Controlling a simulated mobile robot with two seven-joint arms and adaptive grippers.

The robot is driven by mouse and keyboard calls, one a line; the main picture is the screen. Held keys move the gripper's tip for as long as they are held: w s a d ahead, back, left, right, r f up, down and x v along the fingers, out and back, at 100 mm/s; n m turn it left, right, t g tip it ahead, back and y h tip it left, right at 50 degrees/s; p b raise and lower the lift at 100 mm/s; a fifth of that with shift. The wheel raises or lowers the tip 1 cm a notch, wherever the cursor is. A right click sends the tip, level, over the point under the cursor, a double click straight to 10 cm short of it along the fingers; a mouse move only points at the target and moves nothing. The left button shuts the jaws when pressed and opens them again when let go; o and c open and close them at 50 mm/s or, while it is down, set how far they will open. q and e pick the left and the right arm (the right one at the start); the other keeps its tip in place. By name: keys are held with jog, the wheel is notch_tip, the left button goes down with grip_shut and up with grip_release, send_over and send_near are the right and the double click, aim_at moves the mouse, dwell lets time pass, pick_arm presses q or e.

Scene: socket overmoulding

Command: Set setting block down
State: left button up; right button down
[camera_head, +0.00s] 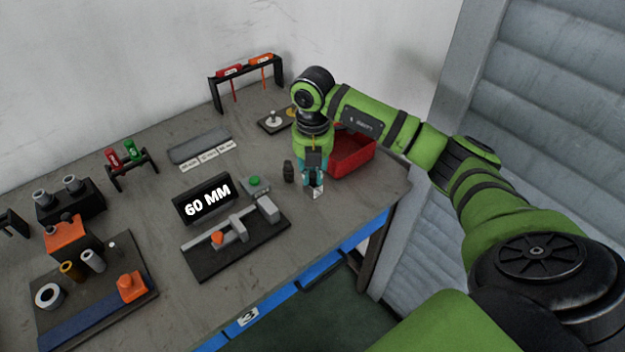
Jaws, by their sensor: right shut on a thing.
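My right gripper (313,184) reaches in from the right and points down near the right end of the workbench. It is shut on a small pale block, the setting block (319,191), which shows below the fingertips. I cannot tell whether the block touches the bench top. The gripper is just in front of the red bin (352,156) and right of a small dark cylinder (288,171). My left gripper is not in view.
A "60 MM" display (206,199) stands behind a dark gauge fixture (240,240) left of the gripper. A grey strip with white labels (206,158) lies further back. A tool rack (247,75) stands at the back. Bare bench (350,200) lies right of the gripper.

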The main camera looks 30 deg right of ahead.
aim_at(313, 185)
notch_tip(313, 185, down, 3)
jog(key=shift+f+p, duration=0.1)
jog(key=shift+p, duration=0.5)
jog(key=shift+f, duration=0.4)
jog(key=shift+f, duration=0.15)
jog(key=c, duration=1.1)
grip_release()
jog(key=shift+c, duration=0.2)
